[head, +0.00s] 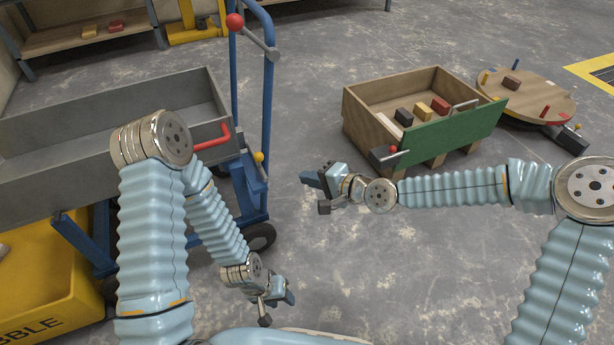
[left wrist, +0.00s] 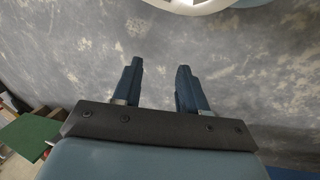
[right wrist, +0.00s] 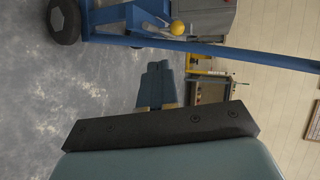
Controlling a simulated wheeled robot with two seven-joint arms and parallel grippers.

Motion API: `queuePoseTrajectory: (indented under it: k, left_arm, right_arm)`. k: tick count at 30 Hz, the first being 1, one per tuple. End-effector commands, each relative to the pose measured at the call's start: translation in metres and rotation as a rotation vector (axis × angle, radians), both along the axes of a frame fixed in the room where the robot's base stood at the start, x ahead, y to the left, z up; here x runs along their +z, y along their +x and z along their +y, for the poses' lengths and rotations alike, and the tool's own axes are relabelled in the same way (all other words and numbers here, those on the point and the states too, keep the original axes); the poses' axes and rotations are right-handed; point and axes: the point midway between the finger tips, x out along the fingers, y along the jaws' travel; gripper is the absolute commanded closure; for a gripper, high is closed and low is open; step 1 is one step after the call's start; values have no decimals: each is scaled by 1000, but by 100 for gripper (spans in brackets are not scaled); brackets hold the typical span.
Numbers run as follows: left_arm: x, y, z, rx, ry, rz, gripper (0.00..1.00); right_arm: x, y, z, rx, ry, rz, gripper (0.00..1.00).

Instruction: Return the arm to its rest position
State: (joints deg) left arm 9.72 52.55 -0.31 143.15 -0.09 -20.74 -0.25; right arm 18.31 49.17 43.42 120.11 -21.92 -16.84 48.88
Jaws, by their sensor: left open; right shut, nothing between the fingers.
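My left gripper (head: 282,302) hangs low over the bare floor at the bottom middle of the head view. In the left wrist view its two dark blue fingers (left wrist: 158,76) stand apart with only grey floor between them. My right gripper (head: 312,182) is held out toward the middle of the head view, pointing left, over open floor. In the right wrist view its fingers (right wrist: 157,82) are together with nothing between them. The right arm stretches nearly level from the right, and the left arm bends downward.
A blue trolley (head: 268,120) with a grey trough (head: 60,130) stands left, above a yellow tub (head: 60,285). A wooden crate with a green front panel (head: 455,135) holds several blocks. A round wooden board (head: 540,95) is behind it. The floor between trolley and crate is clear.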

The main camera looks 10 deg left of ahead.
Motion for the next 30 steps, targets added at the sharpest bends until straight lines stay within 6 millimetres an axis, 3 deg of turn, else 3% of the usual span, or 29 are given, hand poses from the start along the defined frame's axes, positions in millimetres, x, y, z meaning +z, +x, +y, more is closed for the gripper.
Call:
queuePoseTrajectory:
  k: [10, 14, 17, 22, 27, 30]
  left_arm:
    - [0, 0, 0, 0, 0, 0, 58]
    - [6, 0, -1, -2, -1, 1, 58]
    - [15, -1, -3, -6, -4, 3, 58]
    - [32, -3, -8, -13, -12, 5, 58]
    - [42, -5, -12, -21, -16, 9, 58]
    - [44, -5, -13, -23, -19, 10, 58]
  right_arm:
    - [-1, 0, 0, 1, -3, 1, 100]
    - [-28, -13, -10, 16, -71, 19, 100]
    - [-76, -40, -34, 50, -205, 52, 100]
    - [-160, -113, -103, 152, -487, 138, 100]
    - [-202, -181, -169, 255, -695, 217, 100]
    - [-211, -203, -192, 294, -759, 246, 100]
